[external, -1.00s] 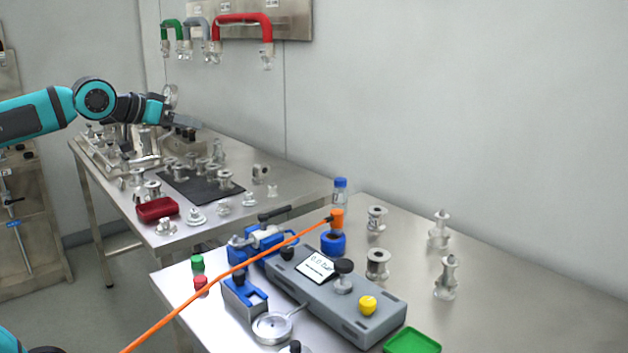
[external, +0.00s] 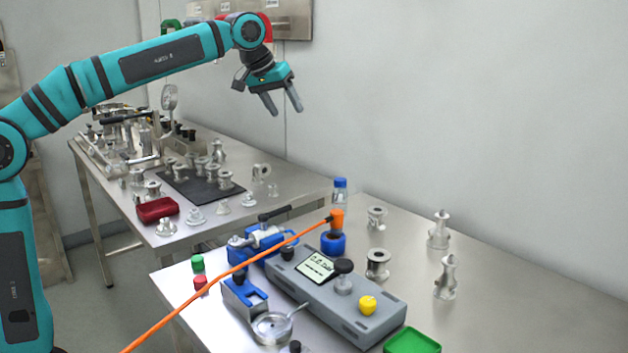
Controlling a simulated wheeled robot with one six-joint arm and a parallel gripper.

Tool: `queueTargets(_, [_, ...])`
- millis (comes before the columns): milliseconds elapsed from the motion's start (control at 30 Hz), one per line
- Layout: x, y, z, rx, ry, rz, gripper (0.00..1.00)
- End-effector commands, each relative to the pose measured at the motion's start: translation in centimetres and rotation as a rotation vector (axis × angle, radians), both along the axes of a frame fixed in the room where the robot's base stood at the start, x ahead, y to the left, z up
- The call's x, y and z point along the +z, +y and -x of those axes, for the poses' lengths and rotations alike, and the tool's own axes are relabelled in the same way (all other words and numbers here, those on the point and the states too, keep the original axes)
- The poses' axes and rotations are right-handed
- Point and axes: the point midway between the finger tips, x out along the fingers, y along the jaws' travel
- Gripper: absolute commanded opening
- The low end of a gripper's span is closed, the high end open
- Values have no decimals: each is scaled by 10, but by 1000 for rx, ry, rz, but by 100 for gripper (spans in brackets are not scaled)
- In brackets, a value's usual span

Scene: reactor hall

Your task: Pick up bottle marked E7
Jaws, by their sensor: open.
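My gripper (external: 283,108) is open and empty, high above the back table, with its fingers pointing down and slightly right. A clear bottle with a blue cap (external: 340,190) stands upright at the back left of the front table, below and to the right of my gripper. Its lower part is partly hidden behind an orange fitting. I cannot read any marking on it, so I cannot tell whether it is E7.
The orange fitting (external: 336,217) in a blue ring stands right in front of the bottle, with an orange hose (external: 230,272) running from it. A grey gauge device (external: 345,300) and metal fittings (external: 377,264) stand nearby. The front table's right side (external: 530,300) is clear.

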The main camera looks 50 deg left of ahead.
Motion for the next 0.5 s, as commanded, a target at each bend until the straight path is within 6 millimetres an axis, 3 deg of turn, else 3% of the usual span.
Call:
queueTargets(100, [-9,-11,-28,22,78,5,61])
queueTargets(500, [-48,-49,-99,109,337,1,61])
